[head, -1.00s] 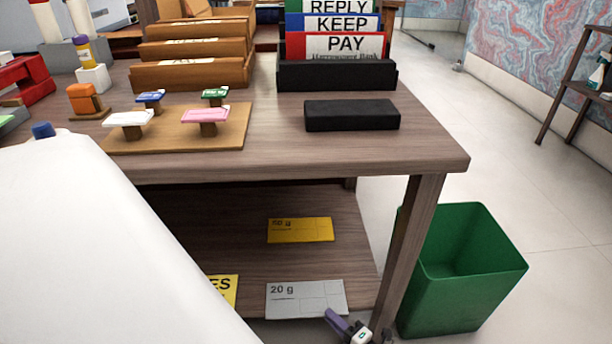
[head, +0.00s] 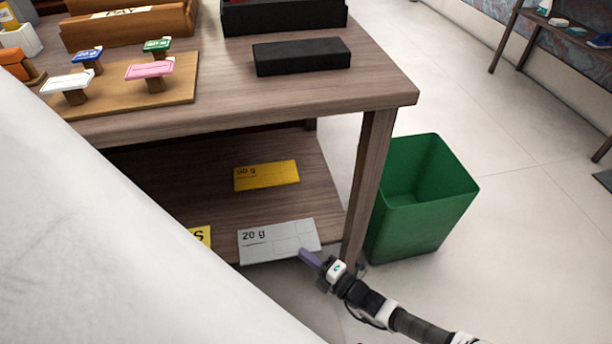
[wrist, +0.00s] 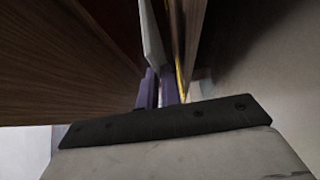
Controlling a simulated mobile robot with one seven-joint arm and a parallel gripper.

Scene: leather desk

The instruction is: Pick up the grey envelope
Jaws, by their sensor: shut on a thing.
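The grey envelope (head: 278,241), marked "20 g", lies at the front edge of the desk's lower shelf in the head view. My gripper (head: 310,258) is at its front right corner, with purple fingers. In the wrist view, the envelope (wrist: 152,45) shows as a thin pale slab seen edge-on, running down to the purple fingers (wrist: 160,90). The fingers are shut on the envelope's edge. The exact contact is small and dim in both views.
A yellow envelope (head: 267,175) lies behind the grey one, and another yellow piece (head: 201,236) is to its left. The desk leg (head: 368,185) stands close on the right, beside a green bin (head: 425,200). The tabletop (head: 300,95) overhangs the shelf.

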